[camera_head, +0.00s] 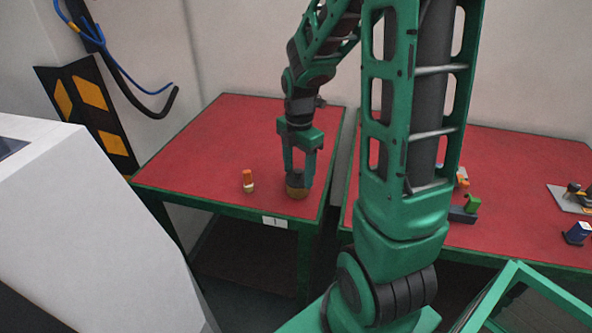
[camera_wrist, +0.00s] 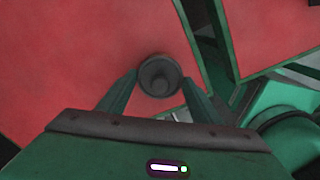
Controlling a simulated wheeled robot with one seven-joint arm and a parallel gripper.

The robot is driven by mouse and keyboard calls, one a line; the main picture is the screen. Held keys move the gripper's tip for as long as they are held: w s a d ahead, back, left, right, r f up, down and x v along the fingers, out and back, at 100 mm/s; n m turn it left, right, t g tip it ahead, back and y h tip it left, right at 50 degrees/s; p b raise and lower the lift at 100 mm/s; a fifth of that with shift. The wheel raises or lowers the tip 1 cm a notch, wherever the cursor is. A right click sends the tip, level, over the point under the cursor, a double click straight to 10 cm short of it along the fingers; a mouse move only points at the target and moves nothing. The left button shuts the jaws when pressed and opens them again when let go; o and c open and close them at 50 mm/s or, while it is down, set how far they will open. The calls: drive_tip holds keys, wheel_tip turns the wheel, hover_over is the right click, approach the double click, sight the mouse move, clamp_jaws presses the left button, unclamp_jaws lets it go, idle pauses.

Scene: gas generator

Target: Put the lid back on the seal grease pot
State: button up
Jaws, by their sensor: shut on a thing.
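In the head view a squat tan-brown round thing (camera_head: 297,192), seemingly the seal grease pot, shows at the fingertips near the table's front edge. The fingers partly cover it. I cannot tell whether the lid sits on the pot or is held just above it.
A small orange-topped bottle with a pale base (camera_head: 248,181) stands left of my gripper on the left table (camera_head: 190,140). A gap separates this table from the right table (camera_head: 510,160), which bears several small items. A white cabinet (camera_head: 80,220) stands at left.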

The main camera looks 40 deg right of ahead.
idle(0.3)
drive_tip(key=o, duration=1.1)
drive_tip(key=shift+o, duration=0.5)
drive_tip(key=o, duration=0.4)
drive_tip(key=shift+c, duration=0.2)
drive_tip(key=shift+r, duration=0.15)
drive_tip(key=shift+r, duration=3.35)
clamp_jaws()
